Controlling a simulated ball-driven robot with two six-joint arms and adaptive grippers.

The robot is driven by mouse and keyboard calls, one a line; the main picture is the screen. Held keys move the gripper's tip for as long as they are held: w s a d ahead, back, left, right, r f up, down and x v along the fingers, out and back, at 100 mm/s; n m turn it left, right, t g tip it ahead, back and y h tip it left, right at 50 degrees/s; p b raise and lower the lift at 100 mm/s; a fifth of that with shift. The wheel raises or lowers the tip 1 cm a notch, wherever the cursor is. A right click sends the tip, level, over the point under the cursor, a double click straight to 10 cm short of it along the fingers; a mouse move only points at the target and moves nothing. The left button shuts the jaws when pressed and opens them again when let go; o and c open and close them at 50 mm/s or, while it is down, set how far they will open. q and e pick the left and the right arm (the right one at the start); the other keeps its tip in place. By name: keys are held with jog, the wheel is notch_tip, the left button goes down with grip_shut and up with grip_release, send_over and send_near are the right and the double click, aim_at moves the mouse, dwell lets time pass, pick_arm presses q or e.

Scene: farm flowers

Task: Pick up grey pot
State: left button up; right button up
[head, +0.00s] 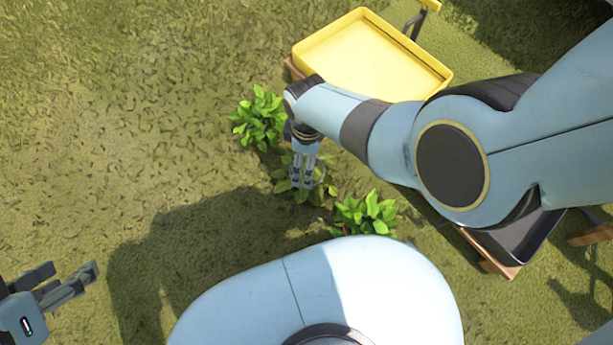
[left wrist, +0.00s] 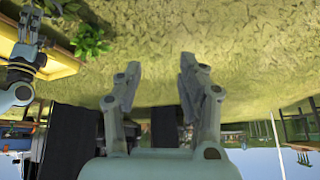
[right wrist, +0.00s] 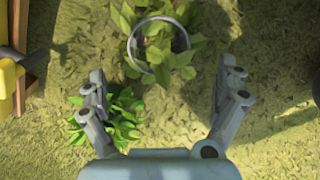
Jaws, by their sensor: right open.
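The grey pot shows as a thin grey round rim (right wrist: 129,50) around leaves in the right wrist view, at the top centre. Its walls are hidden by the leaves and the viewing angle. In the head view its leafy plant (head: 284,185) is the middle one of three, partly covered by my right gripper (head: 302,184). My right gripper is open and points down over this plant. In the right wrist view the pot lies beyond the gap between the fingertips (right wrist: 164,78), with nothing held. My left gripper (head: 78,278) is open and empty at the lower left, also seen in the left wrist view (left wrist: 160,62).
Leafy plants stand close by on either side, one farther (head: 258,118) and one nearer (head: 366,213). A yellow tray (head: 330,45) lies at the top, and a dark tray (head: 520,240) at the right. Grass at the left is clear.

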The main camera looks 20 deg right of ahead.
jog(key=shift+f+b, duration=0.5)
jog(key=shift+f, duration=0.4)
jog(key=shift+f+b, duration=0.45)
jog(key=shift+f, duration=0.05)
pick_arm(q)
notch_tip(320, 180, down, 4)
jog(key=t, duration=0.3)
jog(key=shift+d+r, duration=0.1)
jog(key=shift+r, duration=0.15)
pick_arm(e)
jog(key=shift+f, duration=0.2)
jog(key=shift+a+f+b, duration=0.15)
jog(key=shift+f+b, duration=0.8)
jog(key=shift+b, duration=0.2)
jog(key=shift+w+f+b, duration=0.2)
jog(key=shift+f+b, duration=1.35)
jog(key=shift+w, duration=0.1)
jog(key=c, duration=1.3)
pick_arm(q)
jog(key=w+d+r+m+t+h, duration=0.1)
jog(key=w+r+t, duration=0.4)
jog(key=r, duration=0.4)
jog(key=w+d+r+m+t+h, duration=0.1)
jog(key=w+r+t, duration=0.4)
jog(key=r+t, duration=0.2)
notch_tip(320, 180, up, 2)
jog(key=shift+d+r+h, duration=0.1)
jog(key=shift+d+h, duration=0.15)
jog(key=shift+h, duration=0.15)
